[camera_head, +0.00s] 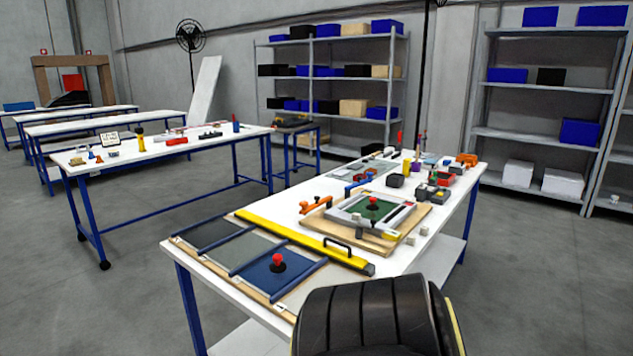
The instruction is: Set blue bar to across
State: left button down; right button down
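Several blue bars lie on the panel board at the table's near left end. One (261,250) runs slantwise between the grey and blue panels, and another (298,281) lies along the blue panel's near edge. A smaller blue bar-like piece (358,184) sits behind the wooden-based fixture, with red at its end. I cannot tell which of these is the task's blue bar. Neither gripper is in view.
The white table (300,187) holds a yellow bar (300,238) with a black handle, a red knob (278,260) on the blue panel, a wooden-based fixture (355,236), an orange clamp (315,204) and bins at the back. A dark rounded body blocks the bottom centre.

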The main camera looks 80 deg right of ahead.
aim_at(347, 188)
jog(key=z, duration=1)
jog(key=i, duration=5)
jog(key=z, duration=2.95)
jog(key=i, duration=3.9)
jog(key=z, duration=0.05)
